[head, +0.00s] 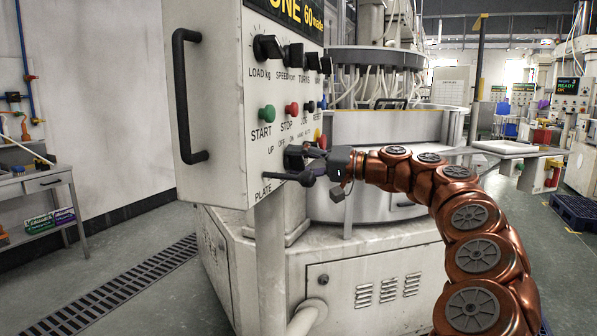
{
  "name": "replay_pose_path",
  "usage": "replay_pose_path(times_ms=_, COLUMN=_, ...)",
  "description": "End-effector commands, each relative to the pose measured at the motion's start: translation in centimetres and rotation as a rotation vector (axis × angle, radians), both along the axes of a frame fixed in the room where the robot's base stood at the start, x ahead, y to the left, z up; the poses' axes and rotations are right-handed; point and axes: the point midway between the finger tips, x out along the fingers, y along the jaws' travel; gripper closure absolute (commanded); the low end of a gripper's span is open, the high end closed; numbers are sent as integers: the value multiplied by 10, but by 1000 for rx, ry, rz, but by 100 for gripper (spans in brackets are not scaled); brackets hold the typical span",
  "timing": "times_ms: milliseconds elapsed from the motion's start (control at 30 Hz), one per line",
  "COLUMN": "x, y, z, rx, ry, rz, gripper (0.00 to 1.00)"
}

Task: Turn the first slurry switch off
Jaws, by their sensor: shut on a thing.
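The white control panel (225,110) stands at centre left, with its labelled face turned to the right. My gripper (312,158) is at the lower part of this face, by the OFF and ON labels. It is shut on a dark switch (293,158) under these labels, which I take for the first slurry switch. The fingers hide most of the switch, so its setting cannot be told. A dark lever (284,177) by the PLATE label sticks out just below my gripper.
Black knobs (266,47) line the panel's upper row. A green START button (267,113) and a red STOP button (291,109) sit above my gripper. A black handle (183,98) is on the panel's left side. The round machine tub (400,126) stands behind.

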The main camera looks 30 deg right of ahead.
Motion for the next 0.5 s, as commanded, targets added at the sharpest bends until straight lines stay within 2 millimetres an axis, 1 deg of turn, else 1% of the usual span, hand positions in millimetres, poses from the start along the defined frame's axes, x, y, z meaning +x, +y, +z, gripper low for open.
replay_pose_path(times_ms=33, x=0, y=0, z=-2, rx=-9, ry=-5, rz=0, gripper=81)
replay_pose_path(times_ms=500, x=0, y=0, z=0, rx=-25, ry=-17, rz=0, gripper=81)
